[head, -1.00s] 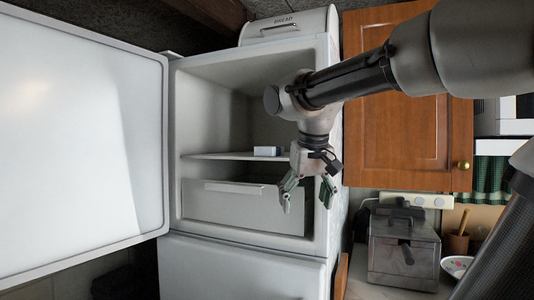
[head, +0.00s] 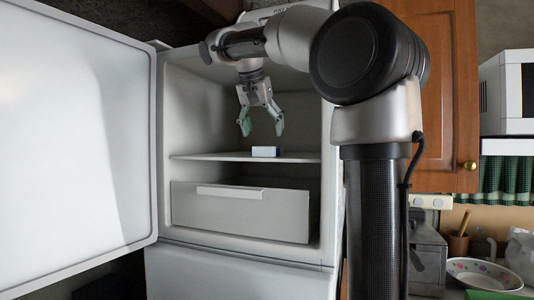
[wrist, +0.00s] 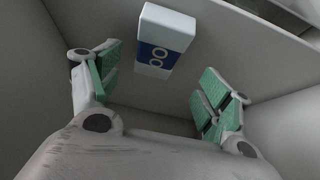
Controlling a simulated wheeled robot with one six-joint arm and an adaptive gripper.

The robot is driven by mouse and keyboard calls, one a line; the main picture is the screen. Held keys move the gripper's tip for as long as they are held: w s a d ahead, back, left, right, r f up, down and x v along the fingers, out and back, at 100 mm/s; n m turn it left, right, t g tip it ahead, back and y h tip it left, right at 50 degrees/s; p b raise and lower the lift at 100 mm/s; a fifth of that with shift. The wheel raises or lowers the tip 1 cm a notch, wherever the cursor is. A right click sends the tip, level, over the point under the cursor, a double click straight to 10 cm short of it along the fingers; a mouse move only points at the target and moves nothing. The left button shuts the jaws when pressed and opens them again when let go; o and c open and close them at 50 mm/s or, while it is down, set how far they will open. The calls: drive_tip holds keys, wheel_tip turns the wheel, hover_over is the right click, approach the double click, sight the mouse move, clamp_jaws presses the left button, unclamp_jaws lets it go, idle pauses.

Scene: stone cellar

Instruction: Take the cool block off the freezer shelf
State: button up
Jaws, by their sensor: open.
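The cool block (head: 266,151), a small white block with a blue side, lies on the freezer shelf (head: 210,156) inside the open freezer compartment. In the wrist view the cool block (wrist: 165,40) shows its white top and a blue label with partly visible white letters. My gripper (head: 261,132) is open and empty, pointing down above the shelf and a little above the block. In the wrist view my gripper (wrist: 157,88) has its green-padded fingers spread wide, with the block beyond the gap between them and not touched.
The freezer door (head: 75,140) stands open at the left. A closed drawer (head: 240,210) with a white handle is below the shelf. A wooden cabinet (head: 440,120) is at the right, above a metal appliance (head: 428,255) and a patterned bowl (head: 485,272).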

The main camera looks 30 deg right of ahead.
sight(269, 152)
drive_tip(key=x, duration=0.5)
drive_tip(key=shift+s+d+f, duration=0.15)
drive_tip(key=shift+d+f, duration=0.1)
drive_tip(key=shift+f, duration=0.05)
drive_tip(key=shift+c, duration=0.4)
drive_tip(key=c, duration=1.1)
drive_tip(key=shift+r, duration=0.1)
drive_tip(key=shift+c, duration=0.2)
